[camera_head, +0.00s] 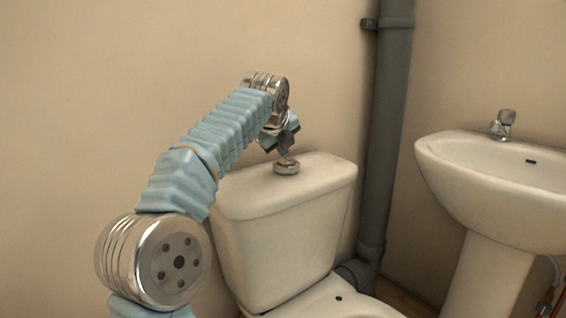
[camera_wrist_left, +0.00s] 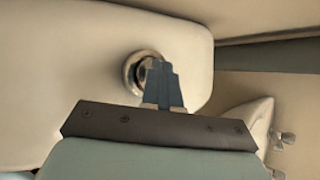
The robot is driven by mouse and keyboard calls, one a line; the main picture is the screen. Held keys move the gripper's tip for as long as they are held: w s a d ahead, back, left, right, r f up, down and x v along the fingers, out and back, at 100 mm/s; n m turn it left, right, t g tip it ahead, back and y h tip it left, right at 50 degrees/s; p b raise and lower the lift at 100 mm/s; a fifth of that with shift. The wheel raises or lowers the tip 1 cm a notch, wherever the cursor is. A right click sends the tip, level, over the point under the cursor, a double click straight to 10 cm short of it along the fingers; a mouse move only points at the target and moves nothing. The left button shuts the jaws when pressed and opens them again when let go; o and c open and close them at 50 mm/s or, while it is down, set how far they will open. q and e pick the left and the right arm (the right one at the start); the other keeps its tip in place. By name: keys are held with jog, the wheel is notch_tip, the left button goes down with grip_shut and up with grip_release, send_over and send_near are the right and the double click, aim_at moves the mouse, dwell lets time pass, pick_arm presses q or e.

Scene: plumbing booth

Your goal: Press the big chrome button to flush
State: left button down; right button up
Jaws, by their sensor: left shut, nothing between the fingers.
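The big chrome button (camera_head: 286,167) stands up from the top of the white cistern lid (camera_head: 325,172) in the head view. In the left wrist view the chrome button (camera_wrist_left: 133,72) is partly hidden behind my fingers. My left gripper (camera_head: 284,152) is shut and empty, pointing down just above the button; its tips (camera_wrist_left: 161,68) overlap the button's right part in the wrist view. I cannot tell whether the tips touch the button. My right gripper is not in view.
The toilet bowl (camera_head: 335,300) is below the cistern. A grey vertical pipe (camera_head: 385,130) runs up the wall just right of the cistern. A white washbasin (camera_head: 500,190) with a chrome tap (camera_head: 503,124) stands at the right. The wall is close behind the cistern.

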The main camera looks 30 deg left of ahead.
aim_at(281, 163)
pick_arm(q)
jog(key=shift+f, duration=0.25)
jog(key=shift+f+b, duration=0.35)
jog(key=shift+f, duration=0.2)
dwell(0.6)
jog(key=shift+r, duration=0.1)
jog(key=shift+r+p, duration=0.85)
jog(key=shift+p, duration=0.35)
jog(key=shift+r, duration=0.15)
notch_tip(281, 163, up, 5)
jog(key=p, duration=0.5)
jog(key=shift+p, duration=0.4)
